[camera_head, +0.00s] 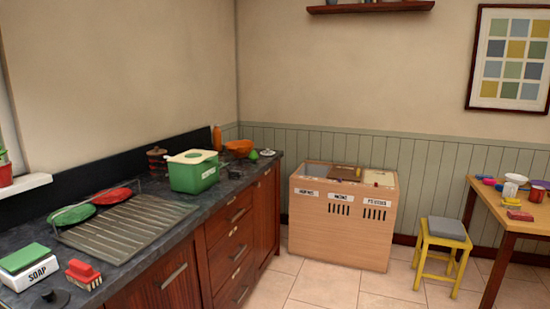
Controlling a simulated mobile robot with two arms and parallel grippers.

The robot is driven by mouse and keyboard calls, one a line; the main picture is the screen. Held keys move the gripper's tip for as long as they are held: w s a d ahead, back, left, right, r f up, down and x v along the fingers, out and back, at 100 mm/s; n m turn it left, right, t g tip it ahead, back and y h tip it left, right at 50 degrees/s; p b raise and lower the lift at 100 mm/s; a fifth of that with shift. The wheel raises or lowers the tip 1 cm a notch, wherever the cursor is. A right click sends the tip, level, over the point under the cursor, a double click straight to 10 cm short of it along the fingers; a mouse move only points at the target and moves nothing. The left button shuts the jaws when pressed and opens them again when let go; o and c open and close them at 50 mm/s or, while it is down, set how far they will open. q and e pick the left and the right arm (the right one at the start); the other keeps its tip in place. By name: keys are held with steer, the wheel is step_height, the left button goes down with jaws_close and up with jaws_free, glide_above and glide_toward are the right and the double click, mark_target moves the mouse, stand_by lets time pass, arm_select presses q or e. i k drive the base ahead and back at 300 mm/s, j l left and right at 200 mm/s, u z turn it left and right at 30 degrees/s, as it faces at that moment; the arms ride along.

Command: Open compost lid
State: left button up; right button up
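A green bin (194,176) with a pale cream lid (191,156) stands on the dark counter. It looks like the compost container, but I can read no label on it. The lid lies on top of the bin and looks closed. A small dark shape on the lid may be a knob; it is too small to tell. Neither of my grippers shows in the head view.
The counter (222,200) holds a ribbed drainer (125,228), red and green dishes, a soap box (28,266), a red brush and an orange bowl (239,147). A labelled wooden cabinet (338,239), yellow stool (440,265) and table stand right. Floor is clear between.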

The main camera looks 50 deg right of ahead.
mark_target(192, 157)
steer(key=z, duration=1.2)
steer(key=i+l+u, duration=0.1)
steer(key=i+l, duration=0.3)
